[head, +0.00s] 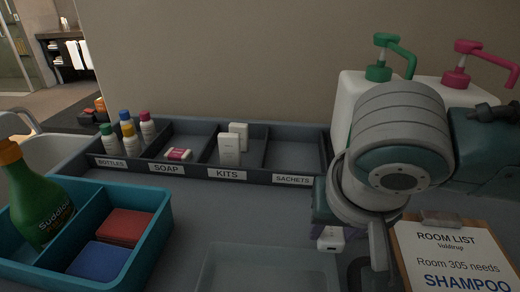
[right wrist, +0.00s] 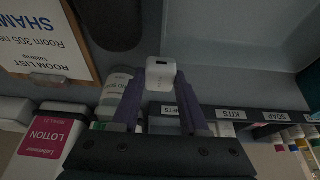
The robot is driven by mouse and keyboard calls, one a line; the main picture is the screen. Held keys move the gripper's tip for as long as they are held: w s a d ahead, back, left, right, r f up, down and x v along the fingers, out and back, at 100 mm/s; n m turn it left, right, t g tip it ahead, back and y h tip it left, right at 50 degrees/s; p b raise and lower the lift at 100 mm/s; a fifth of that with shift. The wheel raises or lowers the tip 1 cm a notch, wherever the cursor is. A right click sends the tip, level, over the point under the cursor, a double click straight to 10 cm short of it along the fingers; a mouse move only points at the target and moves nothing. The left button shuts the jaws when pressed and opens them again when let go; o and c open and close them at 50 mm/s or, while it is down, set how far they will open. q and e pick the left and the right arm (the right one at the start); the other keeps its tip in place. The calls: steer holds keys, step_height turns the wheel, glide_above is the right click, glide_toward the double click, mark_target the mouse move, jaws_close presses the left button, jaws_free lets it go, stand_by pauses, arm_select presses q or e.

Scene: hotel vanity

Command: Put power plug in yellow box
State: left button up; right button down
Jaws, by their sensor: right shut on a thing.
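The white power plug (head: 331,238) is low in the head view, just below the tips of my right gripper (head: 328,222). In the right wrist view the plug (right wrist: 161,69) sits between the ends of the purple fingers (right wrist: 159,92), a dark slot on its face. My right gripper is shut on it and holds it over the grey counter, between the clear tray and the clipboard. My right arm hides part of the gripper in the head view. No yellow box shows in either view. My left gripper is not in view.
A clear tray (head: 268,251) lies at front centre, a clipboard (head: 452,262) at right. A teal caddy (head: 160,215) with a green spray bottle (head: 40,205) stands left. A labelled organizer (head: 190,168) runs along the back; its sachets compartment looks empty. Pump bottles (head: 358,100) stand behind my right arm.

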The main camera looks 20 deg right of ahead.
mark_target(333, 242)
steer(key=shift+f, duration=1.5)
steer(key=shift+f, duration=0.2)
steer(key=shift+c, duration=2.1)
jaws_free()
